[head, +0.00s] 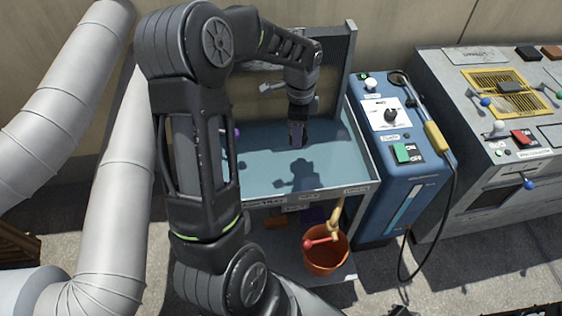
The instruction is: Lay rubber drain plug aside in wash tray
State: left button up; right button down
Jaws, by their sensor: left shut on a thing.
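The wash tray (352,168) is the blue-grey basin in the middle of the head view, with a pale rim and a grey back panel. My left gripper (297,140) points down over the middle of the tray and is shut. A small, dark purple-grey piece shows at its fingertips, consistent with the rubber drain plug, though its shape is mostly hidden by the fingers. I cannot tell whether it touches the tray floor. The gripper's shadow falls on the tray floor just in front. My left arm hides the tray's left part.
A blue machine (398,185) with a green switch stands close against the tray's right side, with a black hose and yellow handle. An orange bucket (326,262) stands below the tray front. A grey control bench (505,120) is farther right. Large pipes (110,215) fill the left.

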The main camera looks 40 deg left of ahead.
pick_arm(q)
send_over(296, 162)
notch_tip(296, 162, down, 6)
jog(key=shift+f, duration=0.1)
jog(key=shift+f, duration=0.1)
jog(key=shift+f, duration=1.75)
jog(key=shift+f, duration=0.15)
jog(key=o, duration=1.4)
jog(key=shift+c, duration=0.2)
notch_tip(296, 162, up, 12)
jog(key=shift+r, duration=0.2)
